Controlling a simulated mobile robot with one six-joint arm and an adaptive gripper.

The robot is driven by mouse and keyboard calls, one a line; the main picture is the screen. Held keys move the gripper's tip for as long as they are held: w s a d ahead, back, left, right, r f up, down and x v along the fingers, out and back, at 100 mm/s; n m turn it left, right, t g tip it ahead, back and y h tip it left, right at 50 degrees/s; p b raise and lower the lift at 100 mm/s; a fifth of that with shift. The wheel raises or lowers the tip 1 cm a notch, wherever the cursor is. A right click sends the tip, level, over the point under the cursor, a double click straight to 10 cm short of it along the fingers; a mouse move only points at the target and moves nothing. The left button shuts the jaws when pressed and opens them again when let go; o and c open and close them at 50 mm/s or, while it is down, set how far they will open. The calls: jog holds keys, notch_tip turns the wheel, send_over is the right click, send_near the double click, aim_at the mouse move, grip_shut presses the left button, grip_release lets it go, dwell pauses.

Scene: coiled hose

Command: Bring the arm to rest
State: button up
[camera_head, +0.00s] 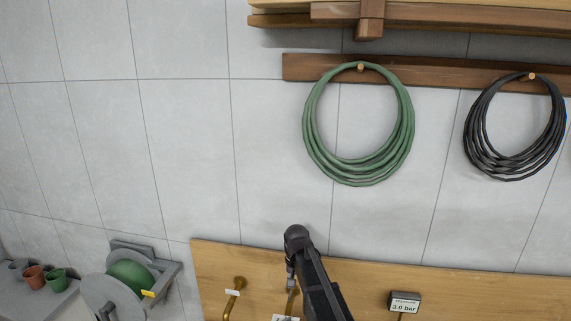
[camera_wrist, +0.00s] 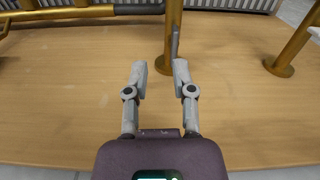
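My arm (camera_head: 315,280) reaches up from the bottom edge in the head view, over the wooden board. My gripper (camera_wrist: 159,78) shows in the wrist view with its two grey fingers apart and nothing between them. The fingertips point toward a brass post (camera_wrist: 173,30) with a round foot on the wood, and a gap of bare wood lies before it. A green coiled hose (camera_head: 360,175) hangs on a peg of the brown rail (camera_head: 440,72), well above my arm.
A black coiled hose (camera_head: 512,170) hangs at the right. A gauge reading 2.0 bar (camera_head: 404,302) and a brass fitting (camera_head: 235,295) stand by the wooden board (camera_head: 480,290). A grey reel (camera_head: 110,295) and small pots (camera_head: 45,278) are at lower left. A second brass post (camera_wrist: 290,50) stands right.

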jog(key=s+d+f+b, duration=0.7)
jog(key=s+f+b, duration=0.1)
jog(key=s, duration=0.1)
jog(key=s+d+f+n+b, duration=0.1)
jog(key=s+d+f+b, duration=0.5)
jog(key=s+f+b, duration=0.2)
jog(key=shift+s+d+f, duration=0.35)
jog(key=shift+s+f, duration=0.2)
jog(key=shift+s, duration=0.65)
